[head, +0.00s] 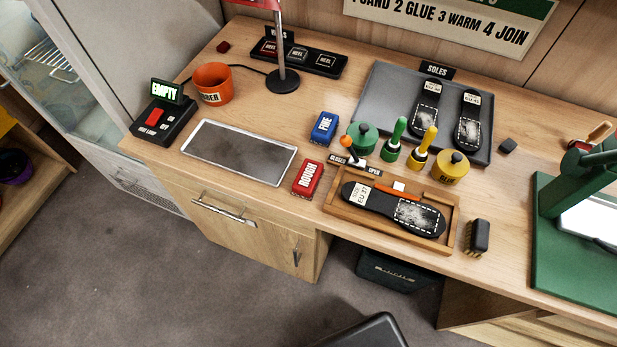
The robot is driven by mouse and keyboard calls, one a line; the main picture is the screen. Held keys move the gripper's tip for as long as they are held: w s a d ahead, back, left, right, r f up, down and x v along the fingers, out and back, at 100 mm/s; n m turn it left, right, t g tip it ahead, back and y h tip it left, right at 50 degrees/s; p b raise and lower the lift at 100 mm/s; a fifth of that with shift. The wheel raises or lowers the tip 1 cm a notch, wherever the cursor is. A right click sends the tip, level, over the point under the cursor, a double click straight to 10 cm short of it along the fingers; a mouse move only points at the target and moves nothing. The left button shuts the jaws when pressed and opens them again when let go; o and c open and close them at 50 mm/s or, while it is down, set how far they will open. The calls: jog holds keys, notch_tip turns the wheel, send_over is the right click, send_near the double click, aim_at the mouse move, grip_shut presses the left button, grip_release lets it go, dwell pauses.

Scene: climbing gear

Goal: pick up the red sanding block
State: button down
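The red sanding block (308,179) lies on the wooden workbench. It is marked ROUGH in white letters. It sits just right of a shallow metal-rimmed tray and left of a wooden holder with a black sole. Nothing covers it from above. A blue block (325,128) marked FINE lies a little behind it. My gripper cannot be made out in the head view.
Close to the red block are the tray (201,124), the wooden holder (452,217) and a small orange-knobbed lever (347,143). Green and yellow pots and brushes stand behind right. A lamp post (281,60) rises at the back. Floor is open in front left.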

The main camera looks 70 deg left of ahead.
jog(key=c, duration=2.2)
grip_release()
jog(key=c, duration=0.6)
grip_release()
jog(key=shift+c, duration=0.2)
